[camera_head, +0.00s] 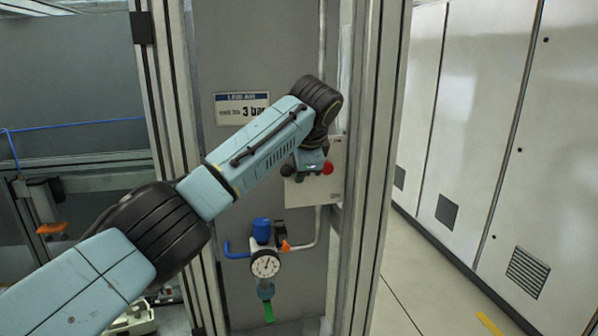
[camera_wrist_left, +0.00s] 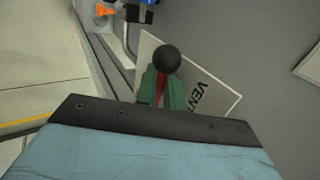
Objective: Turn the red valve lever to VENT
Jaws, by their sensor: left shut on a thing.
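The valve lever (camera_wrist_left: 161,85) shows in the left wrist view as a red bar with a black ball knob (camera_wrist_left: 167,60) at its end. My left gripper (camera_wrist_left: 162,88) is shut on the red bar, with a green fingertip on each side and the knob beyond them. The white valve plate (camera_wrist_left: 214,92) lies behind it, tilted in this view, with the word VENT (camera_wrist_left: 199,97) beside the fingers. In the head view my left gripper (camera_head: 308,168) is in front of the plate (camera_head: 325,191); a dark knob shows at its left and a red round part at its right.
A pressure gauge (camera_head: 265,263) with a blue knob and orange part hangs below the plate. A sign reading 3 bar (camera_head: 242,108) is above left. Metal posts (camera_head: 370,150) flank the panel closely. White cabinets (camera_head: 490,130) stand right, beyond clear floor.

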